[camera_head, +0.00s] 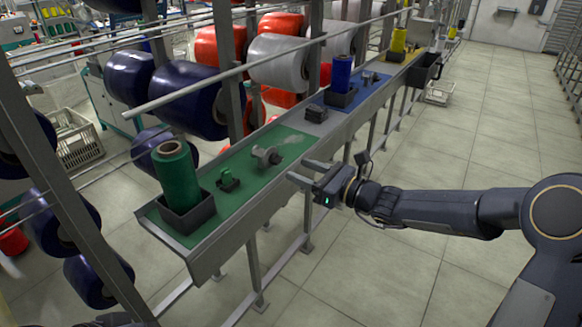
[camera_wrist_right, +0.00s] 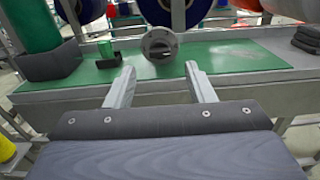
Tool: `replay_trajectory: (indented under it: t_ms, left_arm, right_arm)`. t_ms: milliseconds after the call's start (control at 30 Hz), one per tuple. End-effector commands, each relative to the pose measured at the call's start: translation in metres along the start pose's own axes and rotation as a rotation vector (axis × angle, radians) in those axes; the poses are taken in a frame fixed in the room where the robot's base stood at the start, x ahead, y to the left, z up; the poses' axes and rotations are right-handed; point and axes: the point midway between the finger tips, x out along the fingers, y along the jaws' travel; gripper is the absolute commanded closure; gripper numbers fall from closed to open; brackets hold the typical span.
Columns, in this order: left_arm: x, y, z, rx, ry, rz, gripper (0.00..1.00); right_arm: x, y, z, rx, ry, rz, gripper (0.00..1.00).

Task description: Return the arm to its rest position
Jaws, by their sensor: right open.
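My right gripper (camera_head: 305,174) is open and empty, just off the front edge of the workstation shelf, with its arm coming in from the right. In the right wrist view its two fingers (camera_wrist_right: 160,88) are spread apart with nothing between them. A grey winding device (camera_head: 267,157) stands on the green mat ahead of the fingers; its round face (camera_wrist_right: 159,45) shows beyond the gap in the wrist view. A green thread cone (camera_head: 175,175) stands upright in a dark square holder (camera_head: 187,215). My left gripper is not in view.
The shelf (camera_head: 210,258) runs away to the upper right, with a blue cone (camera_head: 342,74) and a yellow cone (camera_head: 398,40) farther along. Large blue, red and white rolls hang behind a rail (camera_head: 240,70). A dark bin (camera_head: 424,70) hangs at the far end. The tiled floor (camera_head: 470,130) at right is clear.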

Motion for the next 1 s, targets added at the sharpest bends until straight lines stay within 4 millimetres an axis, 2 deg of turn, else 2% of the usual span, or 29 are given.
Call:
replay_trajectory:
  t_ms: [33, 200, 533, 633, 767, 900, 1000]
  left_arm:
    - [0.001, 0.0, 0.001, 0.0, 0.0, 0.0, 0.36]
    - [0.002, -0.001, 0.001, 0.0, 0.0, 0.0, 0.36]
    - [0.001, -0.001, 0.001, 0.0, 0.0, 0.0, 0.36]
    - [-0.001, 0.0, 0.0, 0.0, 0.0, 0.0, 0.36]
    - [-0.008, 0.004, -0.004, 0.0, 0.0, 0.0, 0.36]
    - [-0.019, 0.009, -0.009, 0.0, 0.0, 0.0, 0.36]
    - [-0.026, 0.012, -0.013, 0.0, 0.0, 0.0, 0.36]
  right_arm:
    - [-0.009, -0.001, 0.0, 0.0, -0.001, -0.004, 0.51]
    - [-0.024, -0.001, 0.0, 0.0, 0.0, -0.001, 0.51]
    - [-0.026, 0.0, 0.0, 0.0, 0.0, 0.001, 0.51]
    - [-0.031, 0.008, 0.008, -0.054, 0.012, 0.02, 0.51]
    - [-0.055, 0.043, 0.032, -0.3, 0.075, 0.113, 0.51]
    - [-0.109, 0.1, 0.05, -0.734, 0.204, 0.28, 0.51]
    - [-0.155, 0.135, 0.047, -1.048, 0.311, 0.409, 0.51]
